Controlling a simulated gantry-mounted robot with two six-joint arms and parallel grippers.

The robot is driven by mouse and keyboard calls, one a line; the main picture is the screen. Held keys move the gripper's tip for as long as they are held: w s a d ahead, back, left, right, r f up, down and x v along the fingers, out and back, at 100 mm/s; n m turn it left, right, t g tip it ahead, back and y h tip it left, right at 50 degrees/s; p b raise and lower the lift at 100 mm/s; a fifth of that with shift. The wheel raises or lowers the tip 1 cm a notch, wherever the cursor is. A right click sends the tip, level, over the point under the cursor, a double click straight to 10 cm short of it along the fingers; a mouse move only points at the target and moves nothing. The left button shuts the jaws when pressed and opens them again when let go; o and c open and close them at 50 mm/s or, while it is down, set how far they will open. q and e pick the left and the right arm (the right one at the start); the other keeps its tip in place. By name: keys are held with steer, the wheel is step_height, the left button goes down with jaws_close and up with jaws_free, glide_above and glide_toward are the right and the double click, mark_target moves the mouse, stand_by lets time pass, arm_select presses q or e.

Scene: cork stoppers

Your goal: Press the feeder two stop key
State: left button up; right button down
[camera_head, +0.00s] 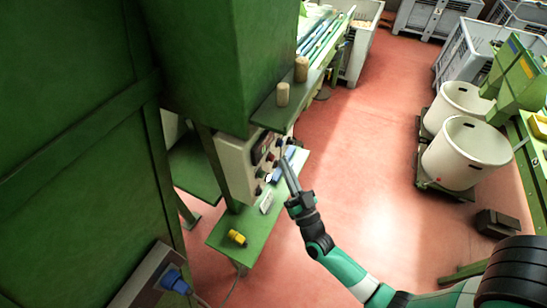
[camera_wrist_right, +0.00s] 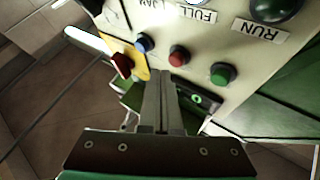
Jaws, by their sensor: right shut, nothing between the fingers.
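The control panel (camera_head: 238,160) is a pale box on the green machine, with its keys seen at a steep angle in the head view. In the right wrist view its face shows a blue key (camera_wrist_right: 144,43), a red key (camera_wrist_right: 179,56) and a green key (camera_wrist_right: 221,73). No label naming feeder two is readable. My right gripper (camera_head: 284,161) is shut and empty, in front of the panel. In the right wrist view its fingertips (camera_wrist_right: 164,82) appear just below the red key; whether they touch the panel cannot be told. My left gripper is not in view.
A red knob (camera_wrist_right: 123,64) sits on a yellow plate beside the keys. A green ledge (camera_head: 226,236) below the panel holds a yellow item (camera_head: 237,238). Cork stoppers (camera_head: 283,94) stand above the panel. Open red floor (camera_head: 370,150) lies to the right, before white tubs (camera_head: 465,153).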

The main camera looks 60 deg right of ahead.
steer(key=s, duration=0.5)
steer(key=shift+d, duration=0.15)
stand_by(0.9)
